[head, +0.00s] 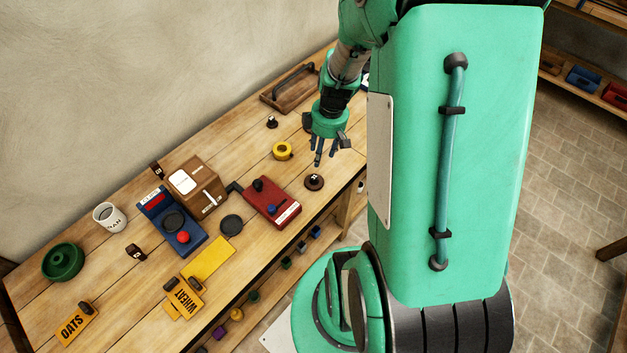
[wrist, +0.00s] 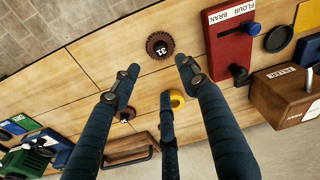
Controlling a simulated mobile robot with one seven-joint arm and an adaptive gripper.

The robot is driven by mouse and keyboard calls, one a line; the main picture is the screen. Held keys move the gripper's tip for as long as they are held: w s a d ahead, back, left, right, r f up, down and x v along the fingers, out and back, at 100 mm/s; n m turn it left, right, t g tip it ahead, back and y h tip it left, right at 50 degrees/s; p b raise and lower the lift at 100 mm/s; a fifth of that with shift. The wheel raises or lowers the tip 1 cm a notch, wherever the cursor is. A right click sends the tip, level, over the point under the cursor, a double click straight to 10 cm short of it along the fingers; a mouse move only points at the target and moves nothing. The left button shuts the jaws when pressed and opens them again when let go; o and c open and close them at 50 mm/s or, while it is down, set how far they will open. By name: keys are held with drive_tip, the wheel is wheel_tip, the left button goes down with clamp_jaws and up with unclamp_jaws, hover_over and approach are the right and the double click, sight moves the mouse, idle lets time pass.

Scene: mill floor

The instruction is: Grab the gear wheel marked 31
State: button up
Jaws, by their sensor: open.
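A dark brown toothed gear wheel (wrist: 160,45) lies flat on the bench beside the red board. Its pale number looks like 32, but I cannot read it surely. It also shows in the head view (head: 314,182), just below and left of my gripper. A smaller dark piece with a pale mark (wrist: 125,114) lies farther back, also in the head view (head: 272,122); its number is unreadable. My gripper (head: 326,158) is open and empty above the bench, fingers pointing down. In the wrist view its spread fingers (wrist: 158,78) are short of the larger gear wheel.
A yellow ring (head: 283,150) lies near the gear wheel. The red board (head: 272,203), brown box (head: 197,185) and blue board (head: 172,222) stand to the left. A wooden tray (head: 290,90) is at the back. Small dark marked pieces (head: 136,252) lie farther left.

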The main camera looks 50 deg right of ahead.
drive_tip(key=shift+f, duration=0.1)
drive_tip(key=b, duration=0.1)
hover_over(314, 177)
drive_tip(key=s, duration=0.1)
drive_tip(key=shift+d+f, duration=0.15)
drive_tip(key=shift+f, duration=1.95)
drive_tip(key=shift+d+f, duration=0.15)
drive_tip(key=shift+f, duration=1.9)
drive_tip(key=shift+f, duration=0.1)
drive_tip(key=shift+w+a+f+b, duration=0.15)
drive_tip(key=shift+w+f+b, duration=0.05)
drive_tip(key=shift+f, duration=1.05)
drive_tip(key=shift+w+a+f+b, duration=0.1)
drive_tip(key=shift+w+f+b, duration=0.1)
drive_tip(key=shift+f, duration=1.05)
clamp_jaws()
